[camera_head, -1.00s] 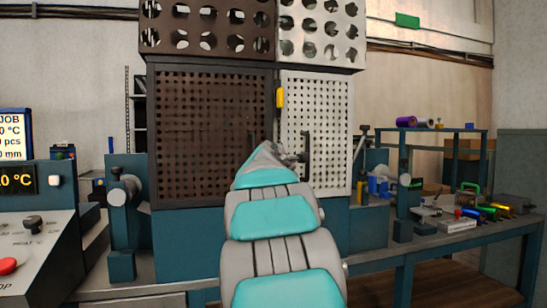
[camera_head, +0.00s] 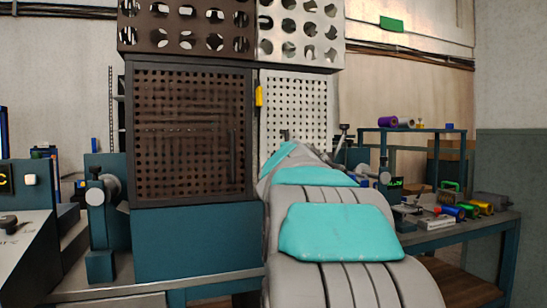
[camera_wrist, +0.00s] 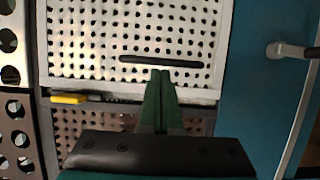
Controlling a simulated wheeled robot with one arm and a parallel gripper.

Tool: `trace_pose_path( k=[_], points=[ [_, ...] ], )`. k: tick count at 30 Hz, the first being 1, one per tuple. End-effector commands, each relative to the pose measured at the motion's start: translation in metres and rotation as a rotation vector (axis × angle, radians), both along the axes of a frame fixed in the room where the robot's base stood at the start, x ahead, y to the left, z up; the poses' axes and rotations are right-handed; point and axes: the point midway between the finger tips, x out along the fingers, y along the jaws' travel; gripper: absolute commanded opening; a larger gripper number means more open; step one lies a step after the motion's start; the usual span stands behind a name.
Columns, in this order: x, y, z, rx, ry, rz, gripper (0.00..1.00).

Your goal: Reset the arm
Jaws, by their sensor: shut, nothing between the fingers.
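In the wrist view my gripper (camera_wrist: 161,72) has its two green fingers together, with nothing between them. The fingertips show just below a dark bar handle (camera_wrist: 160,61) on the white perforated door (camera_wrist: 90,40); I cannot tell whether they touch it. In the head view my grey and turquoise arm (camera_head: 335,225) reaches from the bottom right toward the white perforated door (camera_head: 300,100). My gripper is hidden there behind the arm's far end.
A brown perforated door (camera_head: 190,130) stands left of the white one, with a yellow piece (camera_head: 259,94) between them. Perforated panels (camera_head: 300,30) sit above. A bench (camera_head: 470,232) with small coloured parts is at right, a control console (camera_head: 30,250) at left.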

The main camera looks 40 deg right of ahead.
Motion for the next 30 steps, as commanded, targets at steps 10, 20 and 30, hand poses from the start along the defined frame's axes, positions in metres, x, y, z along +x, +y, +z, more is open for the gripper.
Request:
trace_pose_path(
  k=[10, 20, 30],
  points=[
    [-0.010, -0.003, 0.001, -0.003, 0.000, 0.000, 0.00],
    [0.005, 0.050, -0.081, 0.288, 0.008, 0.011, 0.00],
    [-0.027, 0.197, -0.261, 0.878, 0.147, -0.092, 0.00]
  ],
)
